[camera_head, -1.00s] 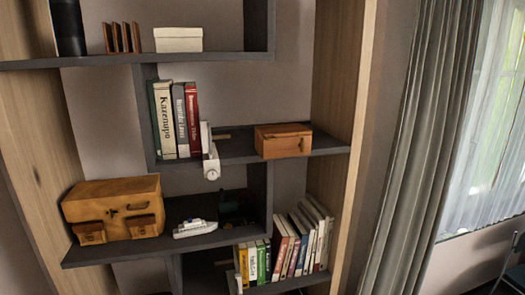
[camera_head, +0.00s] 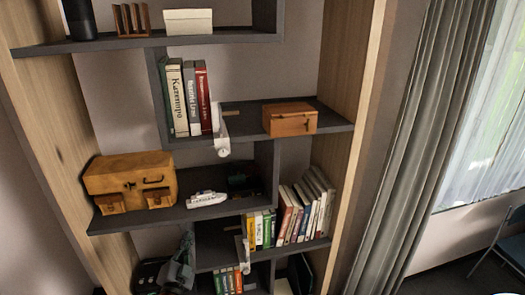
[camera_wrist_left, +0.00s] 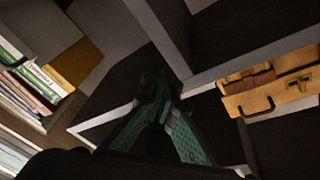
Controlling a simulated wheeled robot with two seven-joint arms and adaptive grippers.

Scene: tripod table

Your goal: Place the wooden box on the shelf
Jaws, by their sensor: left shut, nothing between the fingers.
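A small orange-brown wooden box (camera_head: 290,119) rests on the middle-right shelf (camera_head: 335,122), close to its right end. My left gripper (camera_head: 187,238) is low in the head view, below the chest's shelf and apart from both boxes. In the left wrist view its dark green fingers (camera_wrist_left: 163,95) are together with nothing between them. My right gripper is in neither view.
Several upright books (camera_head: 187,100) stand left of the small box; more books (camera_head: 305,205) fill a lower shelf. A white toy boat (camera_head: 206,199) sits beside the chest. Shelf edges and uprights surround the left gripper. A curtain (camera_head: 425,140) hangs at right.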

